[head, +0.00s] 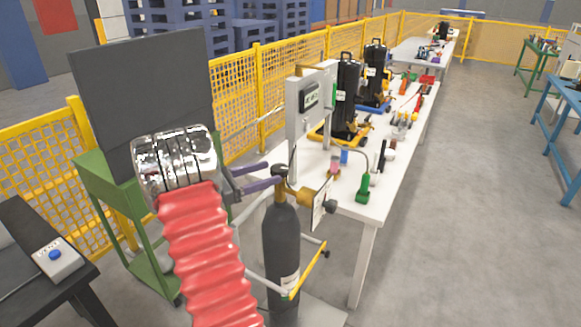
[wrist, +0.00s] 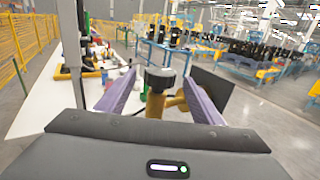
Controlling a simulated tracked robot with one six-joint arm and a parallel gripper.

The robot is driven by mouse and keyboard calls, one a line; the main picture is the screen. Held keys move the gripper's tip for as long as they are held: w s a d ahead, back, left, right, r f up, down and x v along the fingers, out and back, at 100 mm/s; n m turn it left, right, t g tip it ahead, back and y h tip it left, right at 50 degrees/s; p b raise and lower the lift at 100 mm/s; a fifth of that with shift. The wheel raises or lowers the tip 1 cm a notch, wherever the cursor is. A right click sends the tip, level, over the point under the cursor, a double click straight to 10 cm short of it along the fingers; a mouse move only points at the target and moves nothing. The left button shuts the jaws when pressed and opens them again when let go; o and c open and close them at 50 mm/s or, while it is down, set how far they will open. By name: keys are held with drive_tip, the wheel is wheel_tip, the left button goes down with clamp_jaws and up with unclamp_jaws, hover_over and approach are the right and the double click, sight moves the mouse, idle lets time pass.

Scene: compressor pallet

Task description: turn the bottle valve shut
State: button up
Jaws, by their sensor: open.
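The gas bottle (head: 281,240) is a dark grey cylinder standing upright in front of the white table, with a brass valve at its top. The bottle valve's black knob (head: 280,170) tops the brass body. In the wrist view, the black knob (wrist: 159,78) sits on the brass stem (wrist: 155,104), between my two purple fingers. My gripper (head: 266,175) is open, with a finger on either side of the knob. In the wrist view, gaps show between the knob and both fingers of my gripper (wrist: 160,88). Whether a finger touches it elsewhere is hidden.
The white table (head: 352,203) behind the bottle carries a grey panel with a display (head: 310,98), black compressors (head: 347,95) and a green bottle (head: 363,188). A yellow mesh fence (head: 232,100) and a green stand (head: 103,170) are at left. Open floor (head: 460,200) lies right.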

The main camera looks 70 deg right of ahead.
sight(287, 167)
drive_tip(key=x, duration=0.9)
drive_tip(key=shift+c, duration=0.2)
drive_tip(key=c, duration=1)
drive_tip(key=shift+s+m+g, duration=0.1)
drive_tip(key=shift+m+g, duration=0.2)
drive_tip(key=m+g+y, duration=0.2)
drive_tip(key=y, duration=0.1)
drive_tip(key=shift+s+a, duration=0.25)
drive_tip(key=shift+a, duration=0.1)
